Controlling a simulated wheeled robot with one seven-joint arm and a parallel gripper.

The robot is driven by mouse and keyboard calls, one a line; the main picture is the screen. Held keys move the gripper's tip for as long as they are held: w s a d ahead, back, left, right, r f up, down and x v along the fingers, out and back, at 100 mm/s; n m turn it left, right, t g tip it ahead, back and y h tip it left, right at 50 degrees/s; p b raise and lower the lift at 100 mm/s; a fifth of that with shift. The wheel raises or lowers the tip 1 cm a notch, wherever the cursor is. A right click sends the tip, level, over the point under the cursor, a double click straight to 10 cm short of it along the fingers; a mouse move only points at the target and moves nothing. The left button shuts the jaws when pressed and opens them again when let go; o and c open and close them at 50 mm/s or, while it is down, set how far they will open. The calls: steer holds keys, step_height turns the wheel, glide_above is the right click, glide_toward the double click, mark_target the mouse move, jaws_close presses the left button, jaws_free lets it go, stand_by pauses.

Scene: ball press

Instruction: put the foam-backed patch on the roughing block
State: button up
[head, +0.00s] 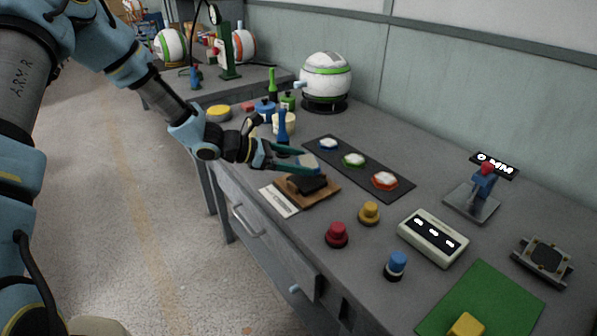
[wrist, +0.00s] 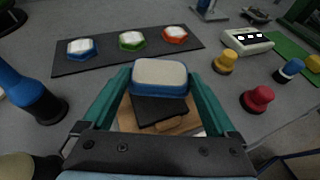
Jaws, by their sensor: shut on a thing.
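My gripper (head: 298,163) is shut on the foam-backed patch (wrist: 159,73), a rounded piece with a pale top and a blue edge, held between the teal fingertips. In the head view the patch (head: 309,160) shows at the fingertips, just above the roughing block. The roughing block, a black pad (wrist: 158,109) on a brown wooden base (head: 322,196), lies on the bench. In the wrist view the patch hides the pad's far edge. The patch appears raised above the pad; I cannot tell whether they touch.
A dark mat (head: 318,145) with blue, green and red pieces lies behind the block. A white card (head: 279,198) lies at its left. Red (head: 337,236) and yellow (head: 369,213) knobs stand to the right. A blue-handled tool (wrist: 32,92) stands left in the wrist view.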

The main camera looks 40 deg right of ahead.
mark_target(298, 181)
steer(key=shift+f+p, duration=0.45)
steer(key=shift+f, duration=1.6)
steer(key=shift+f, duration=0.15)
steer(key=o, duration=1)
steer(key=shift+c, duration=0.2)
steer(key=shift+r, duration=0.3)
steer(key=b+v, duration=0.3)
steer(key=v, duration=0.9)
steer(key=shift+a, duration=0.1)
